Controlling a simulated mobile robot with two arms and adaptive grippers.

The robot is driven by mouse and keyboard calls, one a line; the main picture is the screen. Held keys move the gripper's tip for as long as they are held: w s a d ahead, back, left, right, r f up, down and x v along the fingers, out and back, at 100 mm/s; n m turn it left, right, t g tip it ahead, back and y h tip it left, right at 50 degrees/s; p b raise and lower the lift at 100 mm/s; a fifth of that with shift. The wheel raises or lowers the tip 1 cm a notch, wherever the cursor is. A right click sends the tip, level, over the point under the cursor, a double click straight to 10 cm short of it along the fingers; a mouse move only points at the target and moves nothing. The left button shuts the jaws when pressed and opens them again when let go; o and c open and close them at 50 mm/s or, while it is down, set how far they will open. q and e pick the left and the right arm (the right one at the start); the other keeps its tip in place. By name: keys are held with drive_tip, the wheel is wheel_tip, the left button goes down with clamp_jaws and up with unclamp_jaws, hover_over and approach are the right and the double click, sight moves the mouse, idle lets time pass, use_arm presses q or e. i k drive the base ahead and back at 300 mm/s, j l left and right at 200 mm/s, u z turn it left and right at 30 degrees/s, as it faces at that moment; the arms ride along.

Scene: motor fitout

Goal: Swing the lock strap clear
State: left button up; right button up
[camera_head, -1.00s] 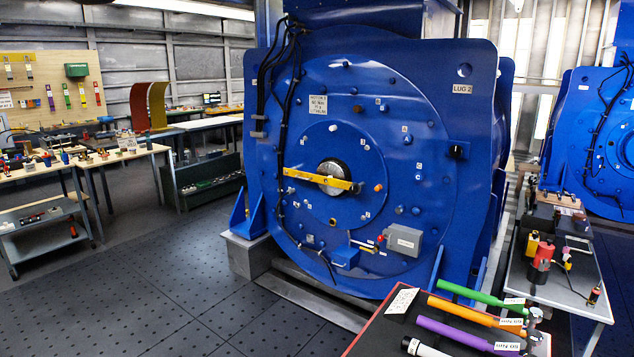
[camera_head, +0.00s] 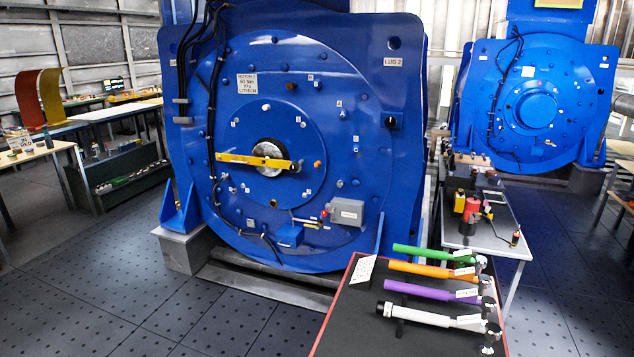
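The lock strap looks to be the yellow bar (camera_head: 240,159) lying nearly level across the shaft hub (camera_head: 271,155) of the big blue motor (camera_head: 345,125). Its right end is near an orange-tipped stud (camera_head: 317,164) on the motor face. Whether the strap is bolted at either end is too small to tell. Neither of my grippers shows in the head view.
A black tray table (camera_head: 345,325) with green, orange, purple and white torque wrenches stands in front at the right. Behind it is a bench (camera_head: 500,238) with a red tool. A second blue motor (camera_head: 560,85) stands further right. Open floor (camera_head: 90,285) lies at the left.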

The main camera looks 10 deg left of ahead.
sight(252, 160)
drive_tip(key=i+j+z, duration=0.1)
drive_tip(key=j, duration=0.55)
drive_tip(key=i+j+z, duration=0.1)
drive_tip(key=j, duration=0.5)
drive_tip(key=i+j+z, duration=0.1)
drive_tip(key=j, duration=0.6)
drive_tip(key=i+j+z, duration=0.1)
drive_tip(key=j, duration=0.55)
